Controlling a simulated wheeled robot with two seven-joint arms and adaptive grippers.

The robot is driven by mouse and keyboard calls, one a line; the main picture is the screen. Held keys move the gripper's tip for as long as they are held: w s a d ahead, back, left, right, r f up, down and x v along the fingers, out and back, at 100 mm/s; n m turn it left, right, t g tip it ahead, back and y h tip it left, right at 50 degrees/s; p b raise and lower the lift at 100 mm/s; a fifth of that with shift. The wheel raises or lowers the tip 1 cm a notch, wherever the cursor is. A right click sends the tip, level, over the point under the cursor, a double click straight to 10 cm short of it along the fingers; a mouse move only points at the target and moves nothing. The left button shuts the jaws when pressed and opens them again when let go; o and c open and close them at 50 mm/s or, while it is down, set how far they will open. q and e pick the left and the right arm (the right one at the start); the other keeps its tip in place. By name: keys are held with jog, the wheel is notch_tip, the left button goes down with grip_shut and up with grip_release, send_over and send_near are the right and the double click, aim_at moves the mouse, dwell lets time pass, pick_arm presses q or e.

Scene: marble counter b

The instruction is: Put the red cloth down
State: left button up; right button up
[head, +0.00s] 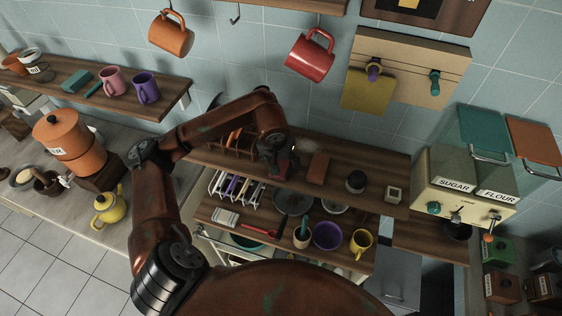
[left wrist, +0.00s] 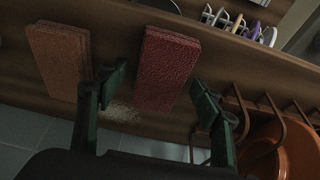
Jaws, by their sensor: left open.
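The red cloth (left wrist: 166,68) is a folded, textured stack in the left wrist view, lying on the wooden shelf (left wrist: 262,72). My left gripper (left wrist: 158,88) is open, with one green finger on each side of the cloth and visible gaps between. In the head view the left gripper (head: 270,160) is over the upper shelf, and the red cloth (head: 281,171) shows just below it, partly hidden. My right gripper is not in view.
A folded brown-orange cloth (head: 318,167) lies right of the red one. A dark round jar (head: 356,181) stands farther right. The lower shelf holds a purple bowl (head: 327,236) and yellow mug (head: 361,243).

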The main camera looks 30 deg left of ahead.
pick_arm(q)
jog(key=shift+r, duration=0.3)
jog(key=b+v, duration=0.2)
jog(key=v, duration=0.9)
jog(key=shift+s+r+b, duration=0.25)
jog(key=shift+r+b, duration=0.1)
jog(key=shift+d, duration=0.1)
